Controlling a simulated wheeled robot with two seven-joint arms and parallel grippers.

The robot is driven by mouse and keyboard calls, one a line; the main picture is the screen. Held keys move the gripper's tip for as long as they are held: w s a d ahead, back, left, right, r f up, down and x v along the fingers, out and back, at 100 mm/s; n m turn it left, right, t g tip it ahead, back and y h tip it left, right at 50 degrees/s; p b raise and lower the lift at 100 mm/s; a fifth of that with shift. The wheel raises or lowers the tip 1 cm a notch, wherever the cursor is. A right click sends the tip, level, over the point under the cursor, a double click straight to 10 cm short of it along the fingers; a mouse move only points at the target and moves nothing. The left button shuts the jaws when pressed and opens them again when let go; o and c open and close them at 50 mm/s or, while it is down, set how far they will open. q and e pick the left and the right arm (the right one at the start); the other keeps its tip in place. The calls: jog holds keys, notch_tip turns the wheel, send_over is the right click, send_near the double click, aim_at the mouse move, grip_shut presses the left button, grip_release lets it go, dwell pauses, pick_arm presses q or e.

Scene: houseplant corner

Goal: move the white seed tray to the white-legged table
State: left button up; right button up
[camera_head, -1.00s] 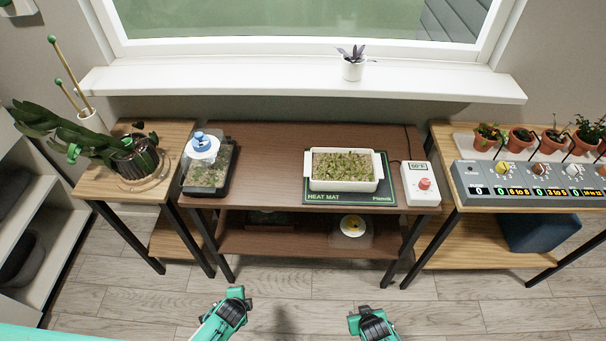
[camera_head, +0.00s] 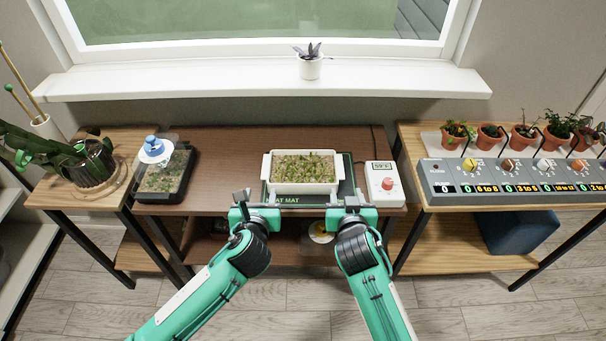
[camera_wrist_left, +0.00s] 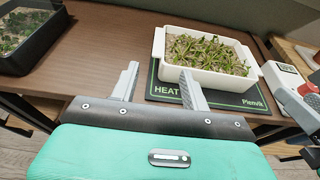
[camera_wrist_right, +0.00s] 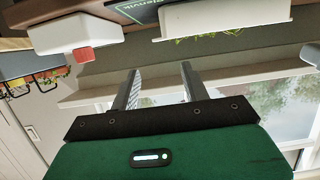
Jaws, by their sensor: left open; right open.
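The white seed tray (camera_head: 267,180) is rectangular, has end handles and is full of green seedlings. It sits on the dark green heat mat (camera_head: 347,192) on the brown middle table. It also shows in the left wrist view (camera_wrist_left: 205,82) and, upside down, in the right wrist view (camera_wrist_right: 225,16). My left gripper (camera_head: 243,196) is open and empty at the table's front edge, in front of the tray's left end. I see no white-legged table; the visible tables have dark legs.
A white controller box (camera_head: 383,183) stands right of the mat. A black tray with a clear cover (camera_head: 166,172) stands at the table's left. Side tables hold a plant (camera_head: 90,160) at left and a dial panel (camera_head: 510,178) with several pots at right. The windowsill (camera_head: 260,82) overhangs behind.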

aim_at(266, 167)
pick_arm(q)
jog(key=x, duration=1.4)
pick_arm(e)
jog(key=x, duration=1.4)
pick_arm(q)
jog(key=shift+s, duration=0.1)
pick_arm(e)
jog(key=shift+s, duration=0.1)
pick_arm(q)
grip_shut()
pick_arm(e)
grip_shut()
